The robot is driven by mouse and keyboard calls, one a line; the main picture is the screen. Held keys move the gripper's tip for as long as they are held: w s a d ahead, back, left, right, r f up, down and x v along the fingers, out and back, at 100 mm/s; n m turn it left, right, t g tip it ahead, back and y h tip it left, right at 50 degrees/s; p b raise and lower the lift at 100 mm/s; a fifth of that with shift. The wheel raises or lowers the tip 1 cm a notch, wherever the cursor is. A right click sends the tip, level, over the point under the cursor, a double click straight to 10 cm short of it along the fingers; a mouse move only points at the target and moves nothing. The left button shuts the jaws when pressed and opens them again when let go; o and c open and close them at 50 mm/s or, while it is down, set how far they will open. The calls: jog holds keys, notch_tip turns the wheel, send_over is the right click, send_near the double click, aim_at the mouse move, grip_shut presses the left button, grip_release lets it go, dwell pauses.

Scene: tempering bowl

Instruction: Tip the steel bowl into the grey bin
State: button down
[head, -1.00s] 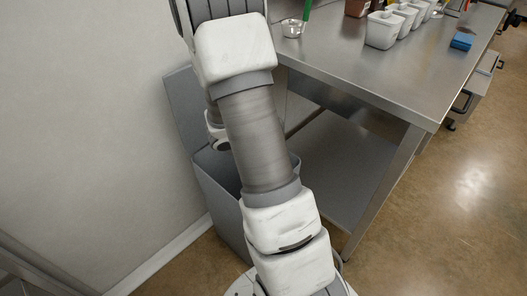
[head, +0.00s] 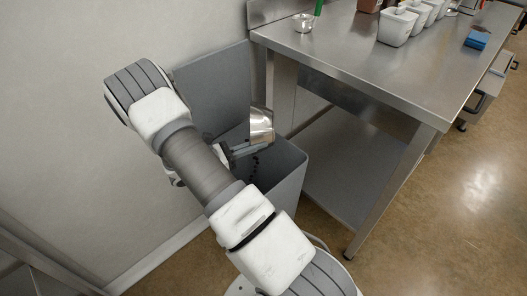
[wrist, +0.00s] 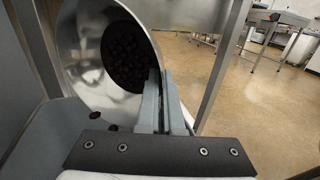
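The steel bowl (head: 261,122) is held above the grey bin (head: 292,170), tilted far onto its side. In the wrist view the bowl (wrist: 82,45) has dark pieces (wrist: 128,55) inside, and a few lie or fall near its lower rim. In the head view several dark pieces (head: 254,166) are below the bowl, over the bin's opening. My gripper (wrist: 157,100) is shut on the bowl's rim. In the head view my gripper (head: 246,149) shows at the bowl's lower edge. The bin's inside is partly hidden by my arm.
The bin's grey lid (head: 213,90) stands open by the wall. A steel table (head: 385,70) with a lower shelf stands right of the bin. On it are a small shiny bowl (head: 303,24), white tubs (head: 397,28) and a blue item (head: 477,40). Open floor lies at the right.

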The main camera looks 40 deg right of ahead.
jog(key=shift+w+a+r+n+t+h+b, duration=0.35)
jog(key=shift+a+n+h, duration=0.2)
jog(key=shift+n+h, duration=0.55)
jog(key=shift+w+a+r+n+t+h+b, duration=0.25)
jog(key=shift+w+a+n+h+b, duration=0.4)
jog(key=shift+h, duration=0.7)
jog(key=shift+w+a+r+n+t+h+b, duration=0.25)
jog(key=shift+a+n+h, duration=0.2)
jog(key=shift+n+h, duration=0.7)
jog(key=shift+r+p, duration=0.1)
jog(key=shift+p, duration=0.7)
jog(key=shift+p, duration=0.5)
